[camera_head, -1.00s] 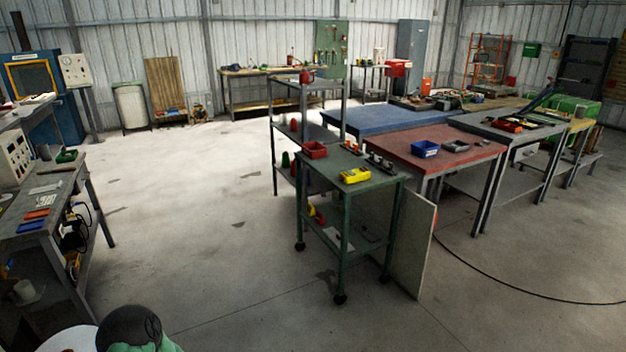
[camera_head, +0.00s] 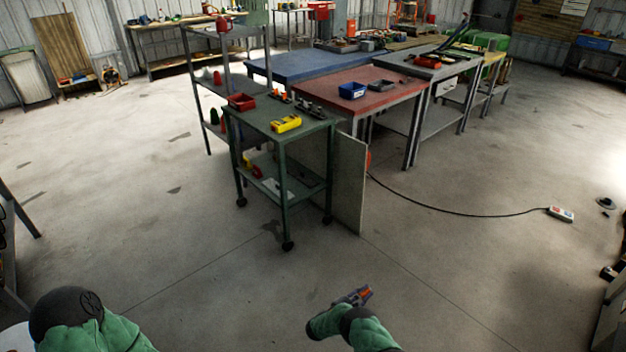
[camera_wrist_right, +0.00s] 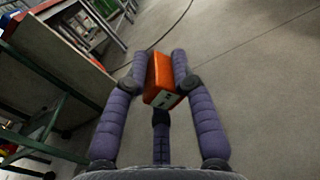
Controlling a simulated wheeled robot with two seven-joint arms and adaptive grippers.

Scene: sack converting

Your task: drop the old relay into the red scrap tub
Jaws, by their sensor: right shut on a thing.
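My right gripper (camera_head: 352,297) is low at the bottom middle of the head view. In the right wrist view its purple fingers (camera_wrist_right: 161,85) are shut on an orange block with a pale end face, seemingly the old relay (camera_wrist_right: 160,76). A small open red tub (camera_head: 241,102) stands on the left back part of the green trolley's top, well ahead of the gripper. My left arm shows at bottom left; its gripper is out of view.
The green trolley (camera_head: 262,122) also carries a yellow item (camera_head: 286,124) and dark parts. A pale panel (camera_head: 349,185) leans at its right side. A red-topped table (camera_head: 385,88) holds a blue bin (camera_head: 352,90). A black cable (camera_head: 450,212) crosses the floor. The near floor is clear.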

